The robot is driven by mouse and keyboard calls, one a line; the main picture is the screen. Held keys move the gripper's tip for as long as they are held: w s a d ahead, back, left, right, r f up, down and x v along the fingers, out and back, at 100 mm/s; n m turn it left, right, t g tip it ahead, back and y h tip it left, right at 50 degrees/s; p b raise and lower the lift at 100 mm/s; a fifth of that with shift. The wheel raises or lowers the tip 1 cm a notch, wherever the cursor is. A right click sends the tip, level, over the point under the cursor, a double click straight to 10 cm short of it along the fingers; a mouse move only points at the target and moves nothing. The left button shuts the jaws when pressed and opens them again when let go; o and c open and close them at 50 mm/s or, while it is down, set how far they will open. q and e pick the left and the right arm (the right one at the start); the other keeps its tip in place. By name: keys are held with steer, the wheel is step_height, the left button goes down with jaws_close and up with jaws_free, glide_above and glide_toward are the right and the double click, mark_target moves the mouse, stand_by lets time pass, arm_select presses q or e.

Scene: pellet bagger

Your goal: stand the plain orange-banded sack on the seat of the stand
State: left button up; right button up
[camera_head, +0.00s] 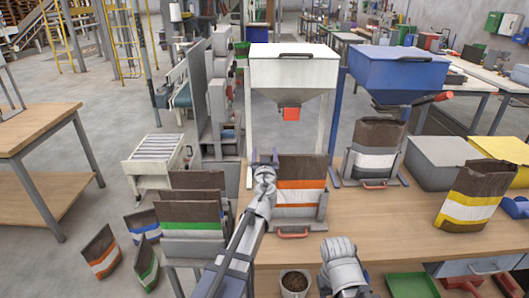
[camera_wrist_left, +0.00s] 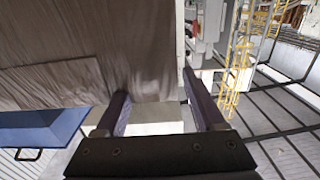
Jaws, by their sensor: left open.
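A brown sack with orange and white bands (camera_head: 300,185) stands upright in the grey stand (camera_head: 315,222) under the white hopper (camera_head: 292,75). The stand has a red handle at its front. My left gripper (camera_head: 268,160) is at the left edge of this sack, its fingers mostly hidden in the head view. In the left wrist view my left gripper (camera_wrist_left: 160,108) is open, with brown sack cloth (camera_wrist_left: 90,60) filling the left side and its edge showing between the fingers. Whether the fingers touch the cloth I cannot tell. Only part of my right arm shows, without its fingers.
Another orange-banded sack (camera_head: 101,252) and a green-banded one (camera_head: 147,265) stand on the floor at left. A filled sack (camera_head: 375,145) is under the blue hopper (camera_head: 400,72). A yellow-banded sack (camera_head: 473,198) stands at right. A pellet cup (camera_head: 294,283) is near the front.

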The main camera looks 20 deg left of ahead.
arm_select(q)
steer(key=v, duration=1)
steer(key=shift+s, duration=0.4)
steer(key=shift+d, duration=0.1)
steer(key=s+d+f+g+y, duration=0.1)
steer(key=s+f+g, duration=0.4)
steer(key=f, duration=0.2)
steer(key=s+d+f+g, duration=0.1)
steer(key=s+f+g, duration=0.4)
steer(key=f, duration=0.3)
steer(key=s+d+f+m+g+h, duration=0.2)
steer(key=s+d+f+m+g, duration=0.1)
steer(key=s, duration=0.4)
steer(key=s+d+f+m+g+h, duration=0.2)
steer(key=s+d+f+m+g, duration=0.1)
steer(key=s+d, duration=0.5)
steer(key=shift+d+f+m+g+h, duration=0.25)
steer(key=shift+f+m+g+h, duration=0.2)
steer(key=shift+g, duration=0.45)
